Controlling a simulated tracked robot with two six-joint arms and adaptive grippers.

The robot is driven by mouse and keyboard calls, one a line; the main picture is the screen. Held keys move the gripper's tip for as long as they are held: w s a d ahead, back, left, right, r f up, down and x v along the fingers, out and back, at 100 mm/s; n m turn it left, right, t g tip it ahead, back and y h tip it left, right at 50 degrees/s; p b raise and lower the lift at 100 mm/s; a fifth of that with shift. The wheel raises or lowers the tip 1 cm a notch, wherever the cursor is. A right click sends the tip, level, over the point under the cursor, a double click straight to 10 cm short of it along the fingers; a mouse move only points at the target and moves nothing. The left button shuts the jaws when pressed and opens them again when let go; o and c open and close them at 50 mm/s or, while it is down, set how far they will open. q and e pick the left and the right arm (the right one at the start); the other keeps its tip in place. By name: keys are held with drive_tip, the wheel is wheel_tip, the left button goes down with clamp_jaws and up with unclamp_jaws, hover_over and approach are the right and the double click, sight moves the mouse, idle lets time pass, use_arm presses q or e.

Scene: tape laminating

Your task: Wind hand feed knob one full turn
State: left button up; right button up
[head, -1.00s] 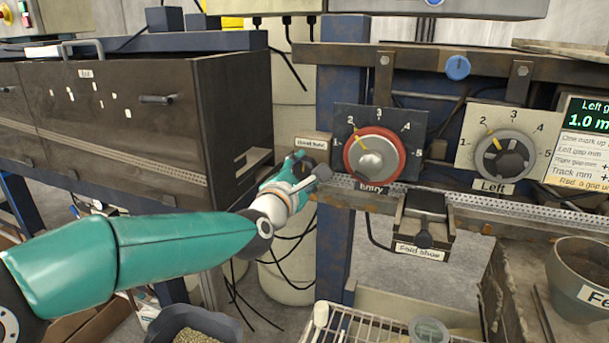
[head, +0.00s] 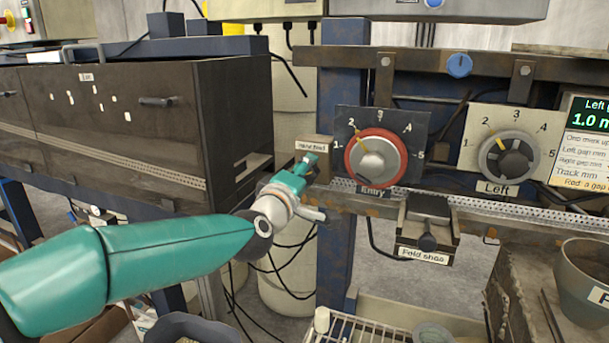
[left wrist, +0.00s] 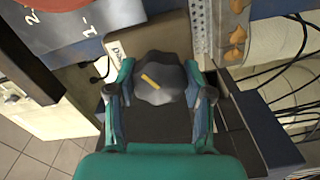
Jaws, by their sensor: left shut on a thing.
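The hand feed knob (left wrist: 158,80) is a dark, scalloped knob with a yellow mark, seen in the left wrist view. My left gripper (left wrist: 160,92) has one finger on each side of it and is shut on it. In the head view my left gripper (head: 300,187) is at the small box labelled hand feed (head: 312,147), left of the Entry dial. The knob itself is hidden there behind the gripper. My right gripper is in neither current view.
The red-ringed Entry dial (head: 375,157) and the grey Left dial (head: 509,156) are to the right. The fold shoe (head: 428,228) hangs below the perforated rail. A large dark cabinet (head: 140,130) stands to the left. A wire rack (head: 375,328) is below.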

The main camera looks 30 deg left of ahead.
use_arm(q)
drive_tip(key=m, duration=0.4)
drive_tip(key=m+p, duration=0.1)
drive_tip(key=m, duration=0.1)
drive_tip(key=shift+d+f+m, duration=0.1)
drive_tip(key=shift+f+m, duration=0.2)
drive_tip(key=shift+f, duration=0.1)
drive_tip(key=m, duration=0.3)
drive_tip(key=shift+m+p, duration=0.3)
drive_tip(key=shift+p, duration=0.1)
drive_tip(key=shift+m+p, duration=0.4)
drive_tip(key=shift+m, duration=1.2)
drive_tip(key=o, duration=1.2)
drive_tip(key=shift+c, duration=0.2)
drive_tip(key=shift+r, duration=0.15)
drive_tip(key=shift+s, duration=0.1)
